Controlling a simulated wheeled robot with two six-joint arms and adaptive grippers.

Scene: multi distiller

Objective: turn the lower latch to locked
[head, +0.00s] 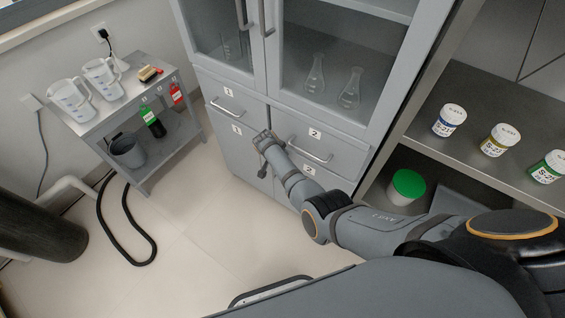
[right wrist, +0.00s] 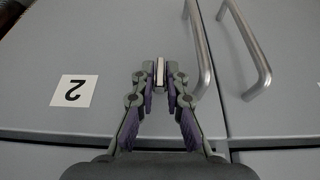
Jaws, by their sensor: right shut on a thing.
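The lower latch (right wrist: 160,72) shows in the right wrist view as a thin, pale piece standing upright between my fingertips, in front of a grey cabinet door. My right gripper (right wrist: 160,75) is shut on it, with one finger on each side. Most of the latch is hidden by the fingers, so its exact turn is hard to tell. In the head view my right gripper (head: 265,139) is at the cabinet front, near the seam between the lower doors. The latch itself is too small to make out there. My left gripper is in neither view.
Two long bar handles (right wrist: 249,45) stand right of the gripper in the wrist view, the nearer one close to the fingers. A drawer handle (head: 310,151) is right of the gripper in the head view. A side table (head: 135,95) stands left; open floor lies between.

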